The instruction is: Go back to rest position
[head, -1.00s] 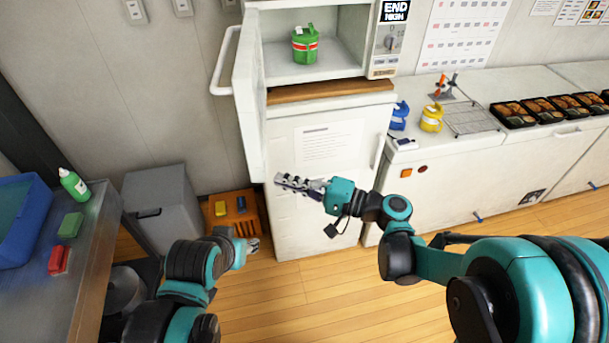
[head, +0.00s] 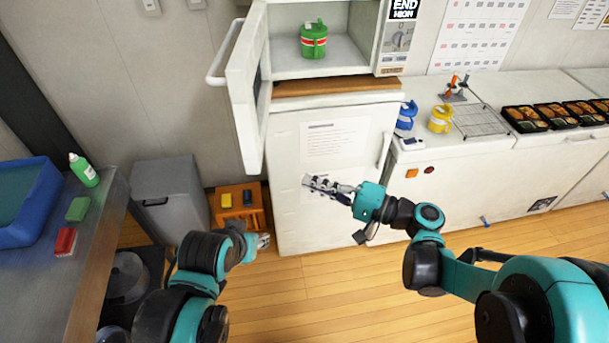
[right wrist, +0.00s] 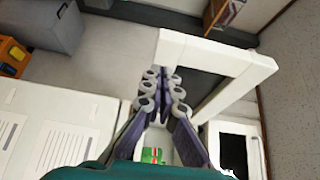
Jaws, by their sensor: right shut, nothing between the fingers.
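My right gripper (head: 312,184) is shut and empty. It hangs in front of the white cabinet, below the open microwave, and points left in the head view. In the right wrist view its fingers (right wrist: 162,88) are together with nothing between them. My left gripper (head: 262,241) is low at the centre left, near the floor in the picture. It is small and partly hidden by its own wrist, so its jaws are hard to read.
The microwave door (head: 244,95) stands open to the left; a green canister (head: 314,42) sits inside. A steel table (head: 75,270) is at the left, with a blue bin (head: 30,225). A grey bin (head: 170,215) and an orange stool (head: 228,190) stand behind. Bento trays (head: 525,119) line the right counter.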

